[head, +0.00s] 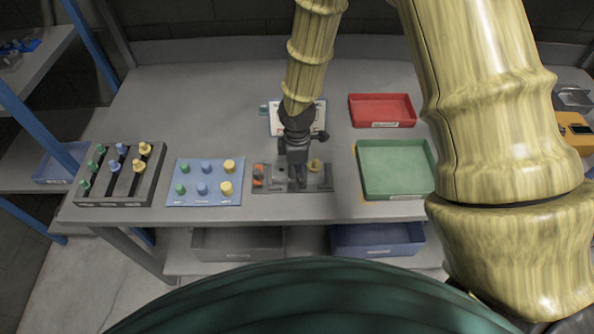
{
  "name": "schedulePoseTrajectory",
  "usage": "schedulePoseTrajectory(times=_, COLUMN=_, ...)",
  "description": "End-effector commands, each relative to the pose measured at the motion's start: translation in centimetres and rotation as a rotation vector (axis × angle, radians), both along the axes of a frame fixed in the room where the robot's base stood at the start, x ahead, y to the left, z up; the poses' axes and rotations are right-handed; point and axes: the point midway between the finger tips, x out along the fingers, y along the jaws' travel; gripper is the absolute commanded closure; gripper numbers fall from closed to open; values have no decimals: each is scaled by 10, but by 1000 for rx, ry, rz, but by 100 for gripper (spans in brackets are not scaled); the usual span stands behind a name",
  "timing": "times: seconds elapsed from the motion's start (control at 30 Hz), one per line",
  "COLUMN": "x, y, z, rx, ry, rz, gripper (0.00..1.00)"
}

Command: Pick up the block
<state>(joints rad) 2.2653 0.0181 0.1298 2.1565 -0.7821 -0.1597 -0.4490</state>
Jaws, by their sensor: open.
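My gripper (297,182) points down over a grey fixture plate (322,183) near the front edge of the grey workbench. Its jaws are open. A small orange piece (258,173) sits at the plate's left end, and a yellow knob-like piece (315,165) stands just right of the gripper. I cannot tell which piece is the block. The gripper hides the plate's middle and anything between its fingers. I cannot tell if the fingers touch the plate.
A blue board (213,191) with several coloured pegs and a dark peg rack (113,198) stand left. A green tray (396,168) and a red tray (382,110) lie right. A white sign (276,124) stands behind. The bench's back left is clear.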

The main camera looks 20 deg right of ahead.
Motion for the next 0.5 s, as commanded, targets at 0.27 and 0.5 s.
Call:
schedulePoseTrajectory(times=0.27, x=0, y=0, z=-5, rx=1, ry=-1, rz=0, gripper=25)
schedulePoseTrajectory(times=0.5, x=0, y=0, z=-4, rx=1, ry=-1, rz=0, gripper=54)
